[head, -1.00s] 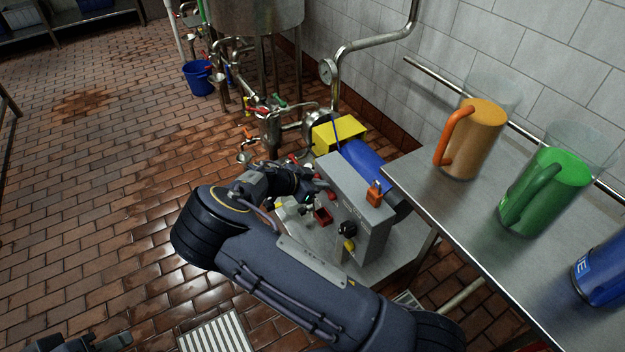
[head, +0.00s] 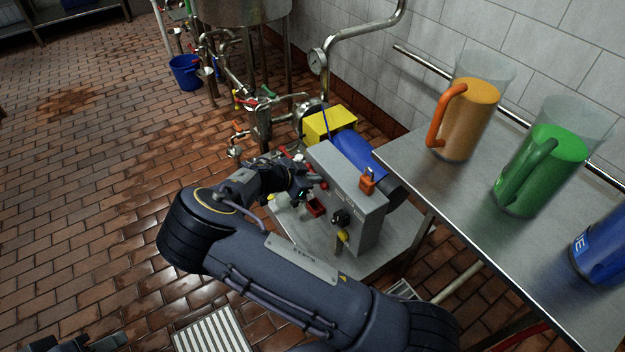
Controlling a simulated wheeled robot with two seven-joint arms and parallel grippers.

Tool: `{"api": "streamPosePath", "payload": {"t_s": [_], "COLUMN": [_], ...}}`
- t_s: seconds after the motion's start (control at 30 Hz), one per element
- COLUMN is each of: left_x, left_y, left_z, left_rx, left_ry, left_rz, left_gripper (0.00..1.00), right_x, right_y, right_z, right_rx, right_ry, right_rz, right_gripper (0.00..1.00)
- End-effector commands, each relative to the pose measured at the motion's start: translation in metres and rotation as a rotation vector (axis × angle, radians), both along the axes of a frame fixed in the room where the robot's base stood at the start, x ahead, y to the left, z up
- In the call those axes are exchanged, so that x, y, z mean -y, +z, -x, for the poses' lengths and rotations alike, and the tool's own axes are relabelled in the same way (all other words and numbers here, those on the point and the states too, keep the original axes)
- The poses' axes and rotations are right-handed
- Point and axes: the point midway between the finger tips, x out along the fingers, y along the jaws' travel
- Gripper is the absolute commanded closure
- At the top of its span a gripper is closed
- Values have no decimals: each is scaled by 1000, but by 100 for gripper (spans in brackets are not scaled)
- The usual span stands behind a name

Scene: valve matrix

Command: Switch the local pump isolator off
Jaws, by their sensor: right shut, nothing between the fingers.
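A grey control box (head: 366,222) stands on a steel plinth. Its front carries a black rotary knob (head: 341,217), which looks like the isolator, with a yellow tag or padlock (head: 342,236) just below it. The knob's exact setting is too small to read. My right gripper (head: 318,181) is shut and empty. It is in front of the box's far upper part, beyond the knob and apart from it. My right forearm hides part of the plinth. My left gripper (head: 88,343) is partly visible at the lower left edge, and its jaws are unclear.
An orange-red piece (head: 367,184) sits on the box top. A blue motor (head: 358,154) and yellow cover (head: 328,123) are behind. A steel shelf (head: 420,175) with orange, green and blue jugs is close on the right.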

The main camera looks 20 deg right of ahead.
Motion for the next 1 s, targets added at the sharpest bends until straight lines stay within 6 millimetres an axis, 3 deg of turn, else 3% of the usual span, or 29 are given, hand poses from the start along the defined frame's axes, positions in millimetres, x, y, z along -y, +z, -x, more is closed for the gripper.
{"api": "streamPosePath", "payload": {"t_s": [0.37,0.87,1.0], "left_x": [0,0,0], "left_y": [-28,-131,-149], "left_z": [0,0,0], "left_rx": [0,0,0], "left_ry": [0,0,0], "left_rz": [0,0,0], "left_gripper": [64,64,64], "right_x": [0,1,1], "right_y": [-11,-44,-50], "right_z": [3,6,4], "right_rx": [86,479,470], "right_ry": [0,0,-2], "right_rz": [-11,-65,-66], "right_gripper": [100,100,100]}}
